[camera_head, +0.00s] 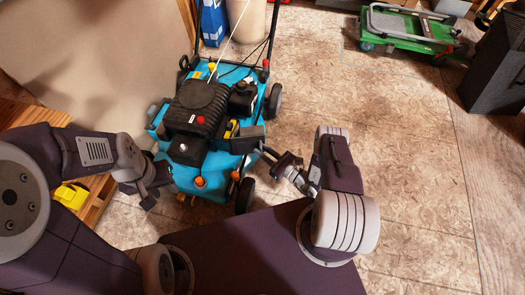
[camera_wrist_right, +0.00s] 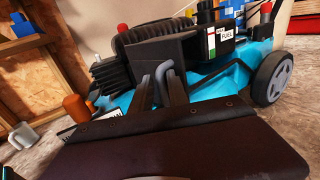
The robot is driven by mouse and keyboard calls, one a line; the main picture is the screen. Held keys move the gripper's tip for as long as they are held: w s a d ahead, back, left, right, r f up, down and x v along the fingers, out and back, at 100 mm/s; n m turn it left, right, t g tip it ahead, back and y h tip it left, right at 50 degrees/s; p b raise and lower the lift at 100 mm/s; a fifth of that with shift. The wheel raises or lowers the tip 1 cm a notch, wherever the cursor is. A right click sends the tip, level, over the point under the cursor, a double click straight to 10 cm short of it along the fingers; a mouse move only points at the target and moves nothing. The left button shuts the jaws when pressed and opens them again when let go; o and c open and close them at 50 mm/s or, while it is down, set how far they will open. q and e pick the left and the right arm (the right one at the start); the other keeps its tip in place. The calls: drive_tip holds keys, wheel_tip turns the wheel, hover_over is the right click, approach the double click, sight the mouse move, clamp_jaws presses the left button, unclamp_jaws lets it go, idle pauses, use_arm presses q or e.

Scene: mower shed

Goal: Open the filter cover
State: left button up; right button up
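The mower (camera_head: 215,120) is blue with a black engine. A black box-shaped housing (camera_head: 247,138), probably the filter cover, sits at its near right side and looks closed. A grey bent piece (camera_wrist_right: 165,72) shows between the fingertips; contact cannot be told. My left gripper (camera_head: 158,190) is at the mower's near left corner, its fingers apart and seemingly empty.
The mower's wheel (camera_head: 245,195) is close to my right gripper. A yellow object (camera_head: 72,195) lies on wooden shelving at left. A green cart (camera_head: 408,30) and dark box (camera_head: 497,70) stand at the upper right.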

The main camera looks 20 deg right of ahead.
drive_tip(key=shift+d, duration=0.1)
drive_tip(key=p+v, duration=0.3)
drive_tip(key=v, duration=0.6)
idle(0.5)
